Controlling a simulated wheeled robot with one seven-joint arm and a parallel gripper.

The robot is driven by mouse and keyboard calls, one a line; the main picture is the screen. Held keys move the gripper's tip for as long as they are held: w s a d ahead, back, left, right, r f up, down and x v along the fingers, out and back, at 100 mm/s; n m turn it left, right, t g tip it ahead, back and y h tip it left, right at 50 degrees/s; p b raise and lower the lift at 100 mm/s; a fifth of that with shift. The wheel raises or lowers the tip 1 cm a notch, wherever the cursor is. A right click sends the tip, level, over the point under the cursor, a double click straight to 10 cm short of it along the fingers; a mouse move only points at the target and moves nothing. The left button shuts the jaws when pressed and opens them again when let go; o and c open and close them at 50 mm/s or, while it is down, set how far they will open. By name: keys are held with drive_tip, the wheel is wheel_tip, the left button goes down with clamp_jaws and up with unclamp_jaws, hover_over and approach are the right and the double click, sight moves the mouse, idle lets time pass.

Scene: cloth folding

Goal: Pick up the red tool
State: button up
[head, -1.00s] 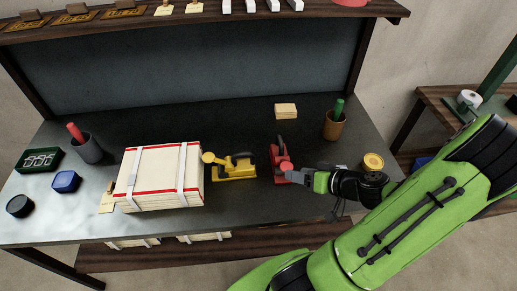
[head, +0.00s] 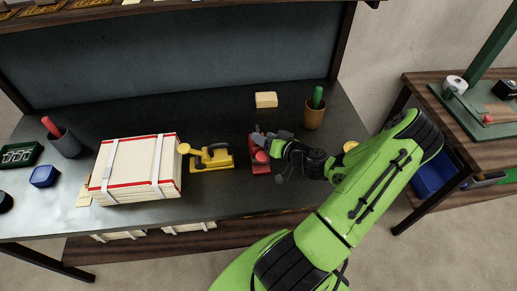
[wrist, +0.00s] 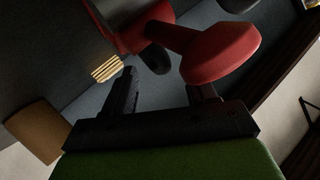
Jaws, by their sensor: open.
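The red tool (head: 259,163) stands on the dark table right of the yellow tool in the head view. In the wrist view its round red knob (wrist: 222,52) is close, in front of and partly between my fingers, with the red body behind it. My gripper (head: 273,145) is at the tool's right side in the head view. In the wrist view its two black fingers (wrist: 168,92) are spread apart and not closed on anything. Whether a finger touches the knob cannot be told. My gripper hides part of the tool in the head view.
A yellow tool (head: 211,158) and a strapped white crate (head: 136,172) stand to the left. A beige block (head: 266,100) lies behind, and a brown cup (head: 314,116) with a green-handled item is at the back right. The table's front strip is clear.

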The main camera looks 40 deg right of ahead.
drive_tip(key=x, duration=0.3)
drive_tip(key=shift+w+f, duration=0.15)
drive_tip(key=shift+c, duration=0.3)
drive_tip(key=c, duration=1)
drive_tip(key=shift+r, duration=0.2)
